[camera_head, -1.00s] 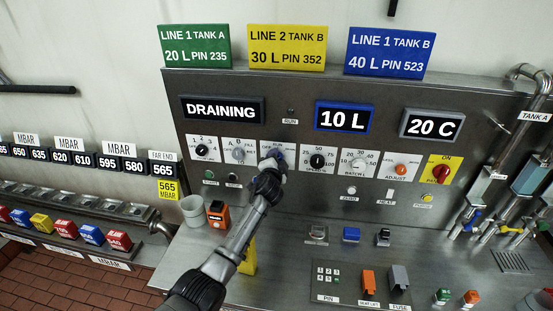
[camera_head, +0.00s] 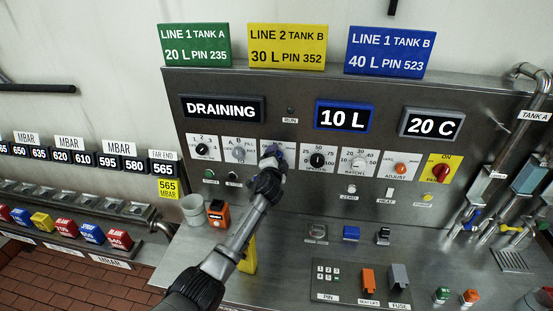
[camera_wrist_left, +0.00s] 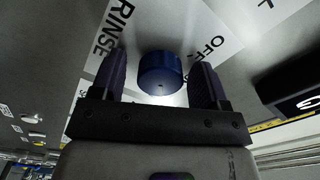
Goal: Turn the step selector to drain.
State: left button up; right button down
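The step selector is a round dark blue knob (camera_wrist_left: 160,76) on a white plate, in the left wrist view. RINSE shows at the left of the plate and OFF at the right; the rest of the lettering is cut off or covered. My left gripper (camera_wrist_left: 160,88) is open, with one finger on each side of the knob and a gap on both sides. In the head view, my left gripper (camera_head: 272,150) is at the selector plate and hides most of the knob. The display (camera_head: 222,109) above reads DRAINING. My right gripper is not in view.
A lettered fill knob (camera_head: 239,154) sits close left of the gripper, and a black numbered knob (camera_head: 317,160) sits to the right. A red switch (camera_head: 440,172) on yellow is further right. A grey cup (camera_head: 195,210) and an orange device (camera_head: 218,212) stand below on the counter.

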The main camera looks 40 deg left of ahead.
pick_arm(q)
jog(key=shift+s, duration=0.15)
jog(key=p+v, duration=0.1)
jog(key=v, duration=1.2)
jog(key=shift+s+d, duration=0.2)
jog(key=shift+d, duration=0.05)
dwell(0.3)
